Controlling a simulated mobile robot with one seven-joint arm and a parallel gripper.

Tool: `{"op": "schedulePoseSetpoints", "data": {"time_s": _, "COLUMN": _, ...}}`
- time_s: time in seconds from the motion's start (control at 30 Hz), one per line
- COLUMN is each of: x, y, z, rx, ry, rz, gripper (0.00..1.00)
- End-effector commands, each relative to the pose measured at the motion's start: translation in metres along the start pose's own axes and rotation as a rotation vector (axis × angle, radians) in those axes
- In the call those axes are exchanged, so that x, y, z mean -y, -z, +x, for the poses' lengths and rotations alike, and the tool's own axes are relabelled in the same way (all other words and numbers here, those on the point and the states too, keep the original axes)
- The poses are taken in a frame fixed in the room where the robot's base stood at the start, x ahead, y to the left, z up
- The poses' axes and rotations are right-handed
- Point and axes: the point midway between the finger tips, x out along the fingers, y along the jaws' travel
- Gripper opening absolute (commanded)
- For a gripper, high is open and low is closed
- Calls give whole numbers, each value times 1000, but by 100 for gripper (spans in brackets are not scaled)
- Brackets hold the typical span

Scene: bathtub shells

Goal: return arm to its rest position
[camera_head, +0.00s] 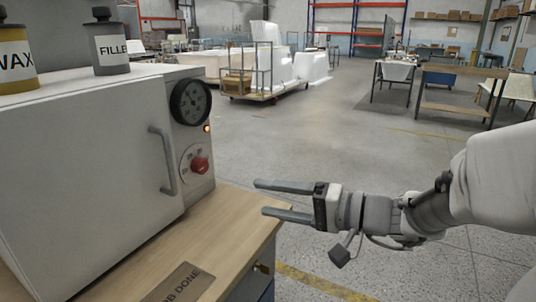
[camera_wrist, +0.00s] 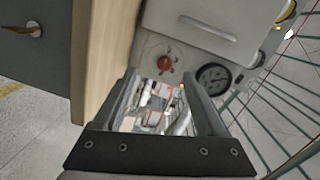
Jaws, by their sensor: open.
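My gripper (camera_head: 262,199) is open and empty in the head view. Its two fingers point left, towards the front of a white oven-like cabinet (camera_head: 85,150), and are apart from it. In the wrist view, my gripper (camera_wrist: 175,78) shows its two fingers spread with nothing between them. Beyond them are the cabinet's red knob (camera_wrist: 165,63) and its dial gauge (camera_wrist: 213,78). The head view also shows the red knob, the gauge, a lit orange lamp and a grey door handle (camera_head: 163,160). The cabinet door looks shut.
The cabinet stands on a wooden bench (camera_head: 225,235) with a "JOB DONE" plate (camera_head: 180,284). A filler can (camera_head: 110,45) and a wax can (camera_head: 15,60) stand on top. A trolley with white shells (camera_head: 265,75) and a work table (camera_head: 455,85) are farther back. Open floor lies between.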

Motion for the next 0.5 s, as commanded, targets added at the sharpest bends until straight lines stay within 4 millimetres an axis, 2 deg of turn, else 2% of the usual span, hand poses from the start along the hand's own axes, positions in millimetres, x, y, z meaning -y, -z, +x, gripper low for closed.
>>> {"op": "schedulePoseSetpoints", "data": {"time_s": 0.1, "x": -3, "y": -43, "z": 1, "rx": 130, "ry": -131, "rz": -9, "gripper": 74}}
{"op": "schedulePoseSetpoints", "data": {"time_s": 0.17, "x": -8, "y": -65, "z": -3, "rx": 191, "ry": -216, "rz": -15, "gripper": 74}}
{"op": "schedulePoseSetpoints", "data": {"time_s": 0.3, "x": -24, "y": -105, "z": -20, "rx": 295, "ry": -428, "rz": -48, "gripper": 74}}
{"op": "schedulePoseSetpoints", "data": {"time_s": 0.4, "x": -38, "y": -126, "z": -41, "rx": 334, "ry": -593, "rz": -92, "gripper": 74}}
{"op": "schedulePoseSetpoints", "data": {"time_s": 0.5, "x": -50, "y": -137, "z": -65, "rx": 340, "ry": -760, "rz": -153, "gripper": 74}}
